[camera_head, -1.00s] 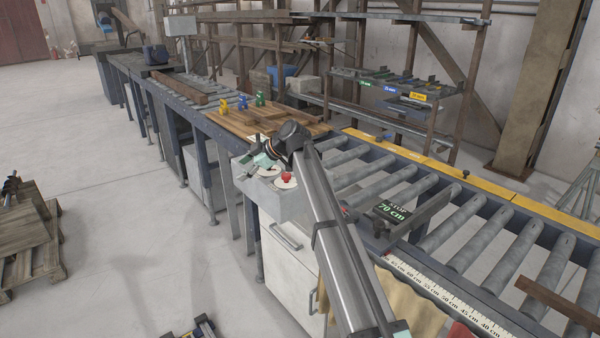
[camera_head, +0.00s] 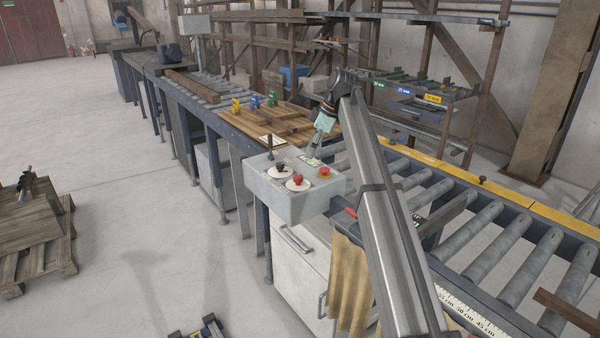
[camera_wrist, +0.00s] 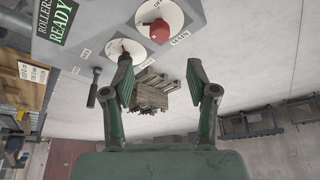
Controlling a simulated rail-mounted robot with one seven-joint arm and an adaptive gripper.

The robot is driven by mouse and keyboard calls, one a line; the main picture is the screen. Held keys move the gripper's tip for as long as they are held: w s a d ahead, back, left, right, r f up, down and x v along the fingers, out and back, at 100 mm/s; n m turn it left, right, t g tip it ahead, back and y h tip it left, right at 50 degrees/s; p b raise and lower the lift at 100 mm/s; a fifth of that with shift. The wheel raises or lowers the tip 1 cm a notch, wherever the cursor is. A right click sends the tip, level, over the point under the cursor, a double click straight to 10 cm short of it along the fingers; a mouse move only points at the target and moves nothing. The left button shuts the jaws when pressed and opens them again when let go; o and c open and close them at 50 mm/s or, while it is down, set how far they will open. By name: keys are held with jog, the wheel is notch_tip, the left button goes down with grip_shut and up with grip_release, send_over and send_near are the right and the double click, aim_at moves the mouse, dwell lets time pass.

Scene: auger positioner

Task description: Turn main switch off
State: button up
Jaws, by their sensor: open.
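The main switch is a red knob (camera_head: 297,179) on a round white plate, on top of a grey control box (camera_head: 285,208). In the wrist view the red knob (camera_wrist: 178,38) lies near the top, with "MAIN" printed beside it and an "OFF" mark only partly readable. A black knob (camera_head: 281,168) on its own white plate sits beside it. My gripper (camera_head: 316,149) is above the box's far right side, apart from the switch. In the wrist view the open, empty gripper (camera_wrist: 158,78) has its fingers spread below the knobs.
A red button on a yellow base (camera_head: 324,172) is on the box's right. A thin upright lever (camera_head: 269,143) stands at its back left. A roller conveyor (camera_head: 480,235) runs along the right. A wooden board (camera_head: 285,125) lies behind.

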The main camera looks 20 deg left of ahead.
aim_at(298, 176)
jog(key=p+x, duration=0.2)
jog(key=x, duration=0.8)
jog(key=shift+a+f, duration=0.2)
jog(key=shift+f, duration=0.2)
grip_shut()
